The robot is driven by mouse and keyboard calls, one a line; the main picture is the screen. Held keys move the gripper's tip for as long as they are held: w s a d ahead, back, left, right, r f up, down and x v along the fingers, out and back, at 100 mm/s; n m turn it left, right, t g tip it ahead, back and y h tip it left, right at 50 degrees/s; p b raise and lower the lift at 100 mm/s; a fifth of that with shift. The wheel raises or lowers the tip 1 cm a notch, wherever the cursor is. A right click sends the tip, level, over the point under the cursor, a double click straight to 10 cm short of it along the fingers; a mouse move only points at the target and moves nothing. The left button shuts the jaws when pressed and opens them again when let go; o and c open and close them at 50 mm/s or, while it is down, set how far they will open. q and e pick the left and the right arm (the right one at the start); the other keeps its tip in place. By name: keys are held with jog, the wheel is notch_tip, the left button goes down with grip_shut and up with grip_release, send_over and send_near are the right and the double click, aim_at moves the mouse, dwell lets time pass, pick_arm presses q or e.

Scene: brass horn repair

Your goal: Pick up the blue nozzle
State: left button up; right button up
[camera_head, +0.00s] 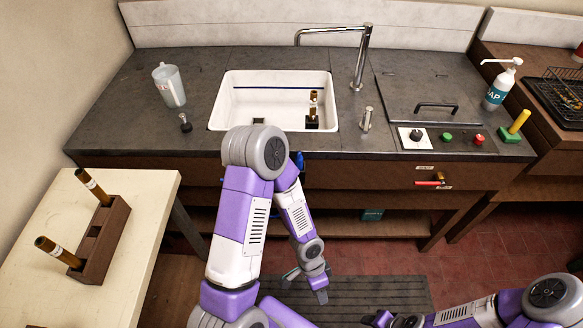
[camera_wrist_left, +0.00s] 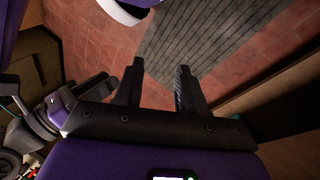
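A small blue piece (camera_head: 299,160), which looks like the blue nozzle, shows at the front of the counter below the sink. My left arm partly hides it, so its full shape cannot be told. My left gripper (camera_head: 308,282) hangs low above the floor mat, well below and apart from the blue piece. In the left wrist view my left gripper (camera_wrist_left: 160,68) has its two fingers apart with nothing between them. My right gripper (camera_head: 380,319) is at the bottom edge of the head view, far from the blue piece; its fingers are not clear.
A white sink (camera_head: 222,112) with a brass-topped part inside is set in the dark counter. A red and yellow piece (camera_head: 430,183) is on the counter front at right. A rack (camera_head: 101,252) with brass tubes stands on the pale left table. The ribbed floor mat (camera_head: 390,290) is bare.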

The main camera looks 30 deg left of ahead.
pick_arm(q)
jog(key=w+a+r+m+y+b, duration=0.1)
jog(key=w+a+r+m+y, duration=0.1)
jog(key=a+m+y, duration=0.35)
jog(key=m+t+y+b, duration=0.3)
jog(key=m+t+y, duration=0.5)
jog(key=m+t, duration=0.5)
send_near(300, 160)
jog(key=shift+m+g, duration=0.6)
jog(key=shift+m, duration=0.05)
jog(key=w, duration=0.1)
jog(key=w+a, duration=0.2)
jog(key=shift+w+a+f, duration=0.2)
jog(key=shift+w+f, duration=0.1)
jog(key=shift+f, duration=0.05)
jog(key=b+x, duration=0.1)
jog(key=x, duration=0.5)
jog(key=shift+w+a+f+b, duration=0.15)
jog(key=shift+a+b, duration=0.1)
jog(key=shift+b, duration=0.15)
jog(key=shift+w+a+f, duration=0.1)
jog(key=shift+w+a, duration=0.05)
jog(key=shift+w, duration=0.05)
jog(key=shift+c, duration=0.3)
grip_shut()
